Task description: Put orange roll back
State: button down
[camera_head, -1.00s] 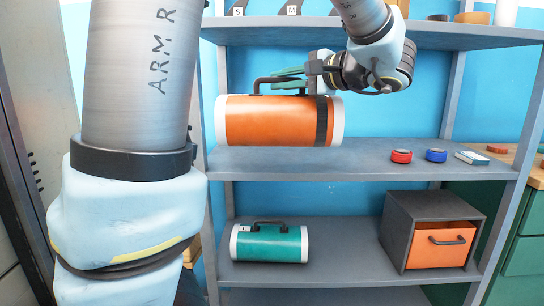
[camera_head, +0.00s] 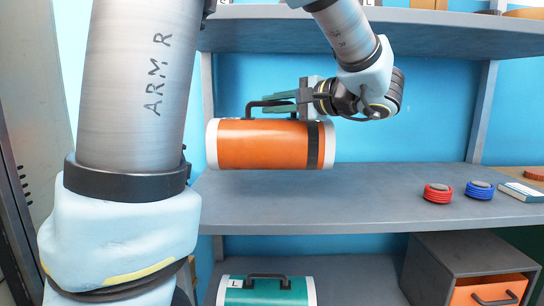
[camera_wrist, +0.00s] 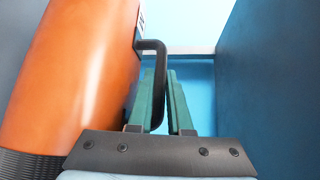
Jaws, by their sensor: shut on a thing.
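The orange roll (camera_head: 262,145) is a cylinder with white ends, a dark strap near its right end and a black handle on top. It hangs level over the middle shelf (camera_head: 330,205), seemingly a little above its surface. My gripper (camera_head: 272,104) reaches in from the right and is shut on the handle. In the wrist view, the green fingers (camera_wrist: 163,100) close around the black handle (camera_wrist: 153,60), with the orange roll (camera_wrist: 75,70) to the left. The roll's far side is hidden.
Red (camera_head: 438,193) and blue (camera_head: 480,190) ringed items and a small box (camera_head: 520,191) sit at the shelf's right. Below are a teal roll (camera_head: 267,291) and a grey box with an orange drawer (camera_head: 486,293). The upper shelf (camera_head: 400,30) is overhead. The middle shelf's centre is clear.

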aim_at(305, 135)
jog(key=shift+f, duration=3.55)
jog(key=c, duration=0.8)
grip_release()
jog(key=shift+b, duration=0.3)
jog(key=shift+c, duration=0.2)
jog(key=v, duration=1.2)
